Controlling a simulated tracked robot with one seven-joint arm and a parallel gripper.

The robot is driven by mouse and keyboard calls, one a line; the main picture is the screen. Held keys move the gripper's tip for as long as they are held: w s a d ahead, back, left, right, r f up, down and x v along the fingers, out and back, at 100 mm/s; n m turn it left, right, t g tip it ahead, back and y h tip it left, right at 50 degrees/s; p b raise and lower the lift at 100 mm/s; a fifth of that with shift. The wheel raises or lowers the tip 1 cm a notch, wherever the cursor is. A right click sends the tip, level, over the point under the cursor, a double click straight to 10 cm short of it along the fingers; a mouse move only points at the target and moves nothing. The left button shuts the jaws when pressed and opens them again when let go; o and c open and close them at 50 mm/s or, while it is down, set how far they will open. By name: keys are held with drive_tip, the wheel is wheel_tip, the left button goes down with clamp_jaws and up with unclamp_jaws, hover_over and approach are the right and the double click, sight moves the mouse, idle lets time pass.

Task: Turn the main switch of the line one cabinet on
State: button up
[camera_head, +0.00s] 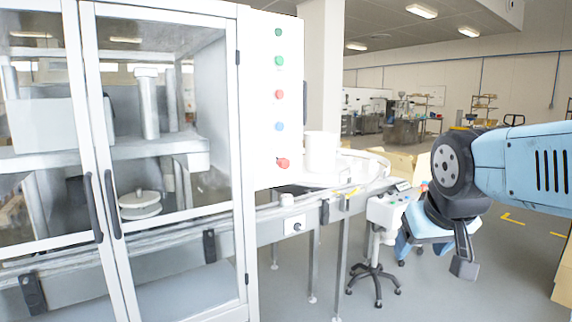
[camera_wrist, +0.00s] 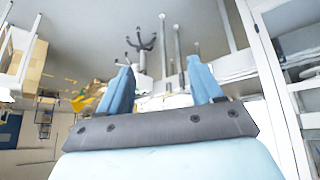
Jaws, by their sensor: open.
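The white control panel (camera_head: 272,100) stands upright at the right side of the glazed cabinet (camera_head: 243,150) in the head view. It carries a column of green, red and blue buttons, with a protruding red knob (camera_head: 282,163) at the bottom. No label is readable, so I cannot tell for certain which control is the main switch. My gripper (camera_head: 408,240) hangs to the right of the panel, well apart from it. In the wrist view my gripper (camera_wrist: 162,78) has its two blue fingers spread, with nothing held between them.
A wheeled stand (camera_head: 377,270) is between the conveyor and my arm. Open grey floor lies in front.

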drive_tip(key=w+a+r+n+t+h, duration=0.1)
drive_tip(key=w+r+n+t, duration=0.15)
drive_tip(key=w, duration=0.95)
drive_tip(key=n+t+y, duration=0.6)
drive_tip(key=n+y, duration=0.1)
drive_tip(key=y, duration=0.5)
approach(286, 163)
drive_tip(key=x, duration=1.1)
drive_tip(key=shift+w, duration=0.1)
drive_tip(key=shift+c, duration=0.4)
